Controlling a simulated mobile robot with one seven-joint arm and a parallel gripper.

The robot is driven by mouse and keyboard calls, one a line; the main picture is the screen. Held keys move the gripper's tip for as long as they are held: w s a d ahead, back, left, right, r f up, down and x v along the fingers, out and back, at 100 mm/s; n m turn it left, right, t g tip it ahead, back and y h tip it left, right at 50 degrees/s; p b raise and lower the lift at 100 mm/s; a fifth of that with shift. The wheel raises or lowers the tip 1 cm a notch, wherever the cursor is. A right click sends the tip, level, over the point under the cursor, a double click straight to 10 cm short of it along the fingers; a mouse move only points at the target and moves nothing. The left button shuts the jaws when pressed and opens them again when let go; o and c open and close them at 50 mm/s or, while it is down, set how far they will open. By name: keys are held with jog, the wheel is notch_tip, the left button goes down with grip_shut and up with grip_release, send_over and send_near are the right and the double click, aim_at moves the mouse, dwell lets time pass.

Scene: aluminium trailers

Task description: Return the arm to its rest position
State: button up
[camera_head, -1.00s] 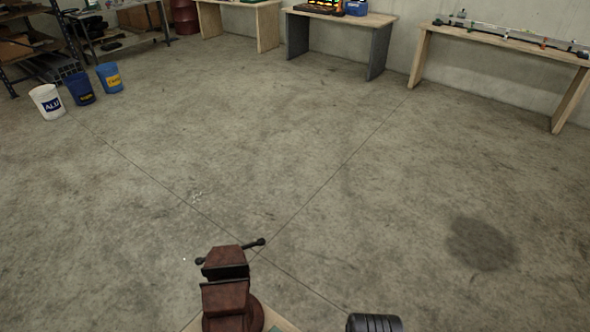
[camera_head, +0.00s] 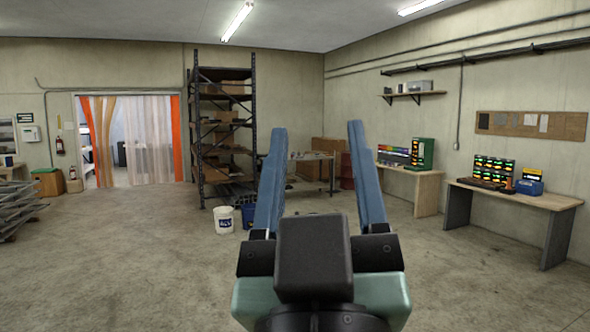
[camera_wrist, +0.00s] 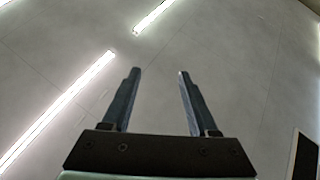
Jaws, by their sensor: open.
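My gripper (camera_head: 315,165) stands in the lower middle of the head view, its two blue fingers pointing up and spread apart. Nothing is between the fingers. In the wrist view my gripper (camera_wrist: 155,85) is also open and empty, with the ceiling and its light strips behind it. The arm below the gripper's body is mostly out of view.
A tall shelf rack (camera_head: 222,130) stands at the back, with a white bucket (camera_head: 224,219) on the floor before it. Wooden workbenches (camera_head: 520,196) line the right wall. Metal frames (camera_head: 18,205) are stacked at the left. The floor (camera_head: 130,260) at left is clear.

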jog(key=s+r, duration=0.1)
jog(key=s+a+r+t+y, duration=0.1)
jog(key=s+a+r+t, duration=0.1)
jog(key=r, duration=0.1)
jog(key=shift+s+m, duration=0.4)
